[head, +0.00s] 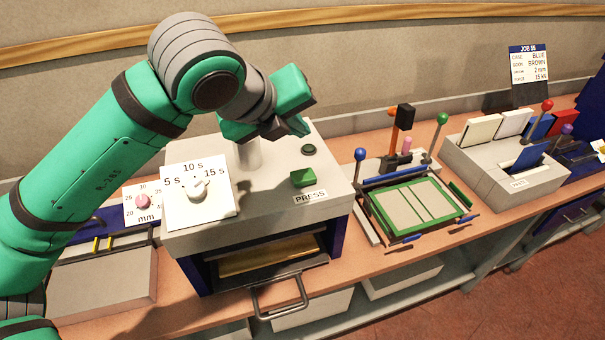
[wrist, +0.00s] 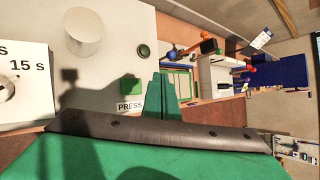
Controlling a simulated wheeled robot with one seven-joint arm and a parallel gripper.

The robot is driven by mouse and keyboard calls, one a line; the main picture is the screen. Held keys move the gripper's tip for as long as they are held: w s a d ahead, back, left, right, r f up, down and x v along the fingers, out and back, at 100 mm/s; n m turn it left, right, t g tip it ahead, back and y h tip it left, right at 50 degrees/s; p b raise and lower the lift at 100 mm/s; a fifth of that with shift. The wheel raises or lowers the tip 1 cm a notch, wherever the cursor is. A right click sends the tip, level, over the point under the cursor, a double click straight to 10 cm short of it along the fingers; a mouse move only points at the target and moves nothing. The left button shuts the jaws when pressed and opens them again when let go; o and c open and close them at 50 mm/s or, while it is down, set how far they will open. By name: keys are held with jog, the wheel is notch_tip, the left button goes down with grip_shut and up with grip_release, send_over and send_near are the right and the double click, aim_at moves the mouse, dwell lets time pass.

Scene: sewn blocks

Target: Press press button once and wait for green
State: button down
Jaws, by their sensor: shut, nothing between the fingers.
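The grey press (head: 255,205) stands on the bench with a PRESS label on its top front edge. The green press button (head: 303,177) sits behind that label and also shows in the wrist view (wrist: 130,87). A round dark green lamp (head: 308,149) lies behind the button and looks unlit; the wrist view shows it too (wrist: 144,50). My gripper (head: 299,126) is shut and empty, above the press top and apart from the button in the head view. In the wrist view its fingers (wrist: 164,92) appear just right of the button.
A white dial plate (head: 197,190) marked 5 s, 10 s and 15 s is on the press's left. A grey post (head: 247,154) rises behind. A green-edged frame (head: 418,205) with knobbed levers stands right. A front handle (head: 280,298) juts out below.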

aim_at(300, 178)
notch_tip(300, 178, down, 8)
jog(key=shift+w+d+f, duration=0.1)
jog(key=shift+w+d, duration=0.05)
dwell(0.4)
jog(key=shift+f, duration=0.1)
dwell(1.9)
jog(key=shift+w+f, duration=0.1)
jog(key=shift+f, duration=0.25)
